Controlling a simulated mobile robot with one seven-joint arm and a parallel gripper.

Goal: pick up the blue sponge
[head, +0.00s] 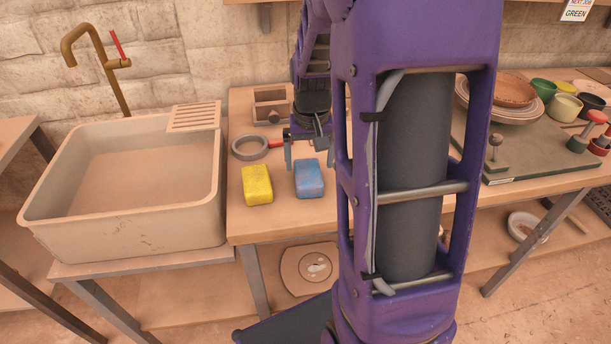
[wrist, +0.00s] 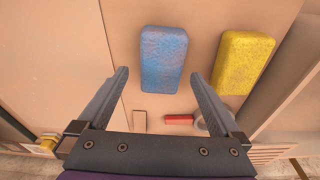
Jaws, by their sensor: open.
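The blue sponge (head: 309,179) is a rounded block lying on the wooden table, just right of a yellow sponge (head: 257,185). My gripper (head: 308,158) is above the table near the blue sponge's far end, open and empty. In the wrist view the blue sponge (wrist: 163,58) lies ahead of and roughly between the two spread fingers (wrist: 160,80). The yellow sponge (wrist: 243,62) is beyond the right finger in that view. I see no contact between the fingers and either sponge.
A sink basin (head: 125,195) stands left of the table. Plates (head: 508,100), cups and a green board (head: 530,150) are at the right. My arm hides the table's middle.

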